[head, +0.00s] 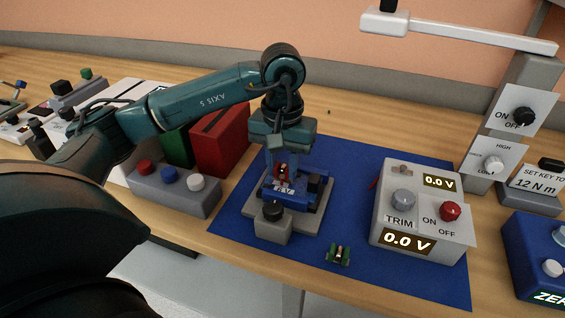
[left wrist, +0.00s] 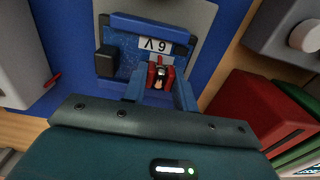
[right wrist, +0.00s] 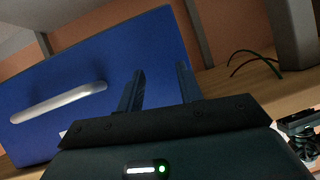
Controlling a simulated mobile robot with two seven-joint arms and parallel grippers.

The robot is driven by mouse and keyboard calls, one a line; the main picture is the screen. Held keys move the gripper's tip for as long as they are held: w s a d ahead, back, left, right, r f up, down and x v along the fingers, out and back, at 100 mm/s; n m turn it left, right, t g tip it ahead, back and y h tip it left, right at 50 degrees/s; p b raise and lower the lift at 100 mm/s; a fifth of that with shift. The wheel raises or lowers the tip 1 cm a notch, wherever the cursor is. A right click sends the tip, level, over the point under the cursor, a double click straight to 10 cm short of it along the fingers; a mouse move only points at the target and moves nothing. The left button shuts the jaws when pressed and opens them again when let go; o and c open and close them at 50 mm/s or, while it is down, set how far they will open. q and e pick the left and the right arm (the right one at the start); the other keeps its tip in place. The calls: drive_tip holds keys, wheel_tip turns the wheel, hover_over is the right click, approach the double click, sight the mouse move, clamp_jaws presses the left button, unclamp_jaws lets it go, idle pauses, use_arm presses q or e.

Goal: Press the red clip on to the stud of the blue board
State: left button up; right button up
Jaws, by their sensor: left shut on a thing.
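The blue board (head: 305,197) sits in a grey fixture (head: 252,213) on the blue mat. It also shows in the left wrist view (left wrist: 122,42), with a white label and a dark block on it. My left gripper (head: 282,168) points down over the board and is shut on the red clip (left wrist: 161,75), which shows between its two fingers. The clip is at the board's edge in the left wrist view; I cannot tell whether it touches the board. The stud is not clearly visible. My right gripper (right wrist: 160,90) is open and empty, away from the board.
A small green part (head: 338,256) lies on the blue mat (head: 345,160). A grey meter box (head: 420,215) stands right of the board. A grey button box (head: 172,190), a red block (head: 220,142) and a green block (head: 177,147) stand left. A blue case (right wrist: 100,80) is near my right gripper.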

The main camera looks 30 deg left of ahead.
use_arm(q)
drive_tip(key=shift+f, duration=0.1)
drive_tip(key=shift+f+b, duration=0.45)
drive_tip(key=shift+b, duration=0.05)
drive_tip(key=o, duration=1.1)
drive_tip(key=shift+o, duration=0.2)
drive_tip(key=shift+r, duration=0.1)
